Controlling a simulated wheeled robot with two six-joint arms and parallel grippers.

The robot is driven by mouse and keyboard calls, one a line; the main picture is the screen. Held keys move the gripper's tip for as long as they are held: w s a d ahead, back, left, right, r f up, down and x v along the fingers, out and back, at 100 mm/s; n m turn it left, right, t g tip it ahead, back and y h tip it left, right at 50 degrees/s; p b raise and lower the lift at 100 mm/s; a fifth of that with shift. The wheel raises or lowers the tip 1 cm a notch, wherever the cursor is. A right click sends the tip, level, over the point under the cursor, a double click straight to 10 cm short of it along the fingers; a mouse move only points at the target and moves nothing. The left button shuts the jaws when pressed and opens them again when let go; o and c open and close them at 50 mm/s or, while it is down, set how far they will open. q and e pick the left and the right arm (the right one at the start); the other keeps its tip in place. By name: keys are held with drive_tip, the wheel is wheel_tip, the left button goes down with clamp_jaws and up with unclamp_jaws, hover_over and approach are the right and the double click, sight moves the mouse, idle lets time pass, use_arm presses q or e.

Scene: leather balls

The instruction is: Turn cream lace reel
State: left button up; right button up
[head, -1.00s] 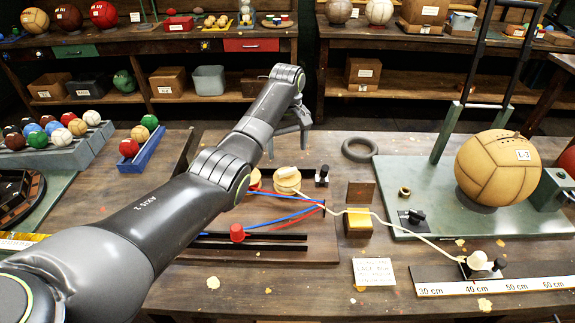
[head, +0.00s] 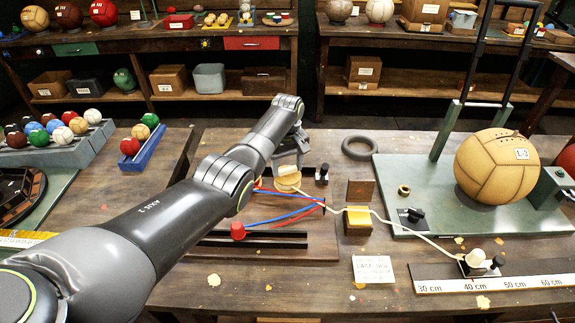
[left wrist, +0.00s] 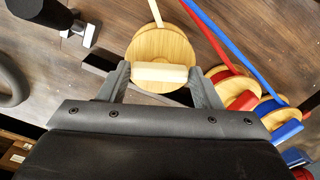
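The cream lace reel (head: 288,184) is a round wooden disc with a cream grip bar on top, on the board behind my left forearm. In the left wrist view the disc (left wrist: 162,48) lies ahead of my left gripper (left wrist: 160,76). Its fingers stand apart, one at each end of the cream bar (left wrist: 160,72); whether they touch it is unclear. In the head view my left gripper (head: 288,160) is just above the reel. The cream lace (head: 395,224) runs from the reel past a yellow-topped block to the ruler. My right gripper is not in view.
Red (left wrist: 238,90) and blue (left wrist: 280,118) reels sit beside the cream one. A black knob post (head: 322,175) stands close on its right. A grey ring (head: 360,148), the lace card (head: 373,269) and a leather ball (head: 497,168) on a green base are further right.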

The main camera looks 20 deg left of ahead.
use_arm(q)
drive_tip(key=c, duration=0.5)
drive_tip(key=shift+m, duration=0.3)
drive_tip(key=shift+r+m+p, duration=0.1)
drive_tip(key=shift+m+p, duration=0.3)
drive_tip(key=shift+m, duration=0.5)
drive_tip(key=m, duration=0.3)
drive_tip(key=shift+p, duration=0.4)
drive_tip(key=m, duration=0.3)
drive_tip(key=shift+m, duration=0.4)
drive_tip(key=shift+w+m+p, duration=0.1)
drive_tip(key=shift+m+p, duration=0.2)
drive_tip(key=shift+m, duration=1.2)
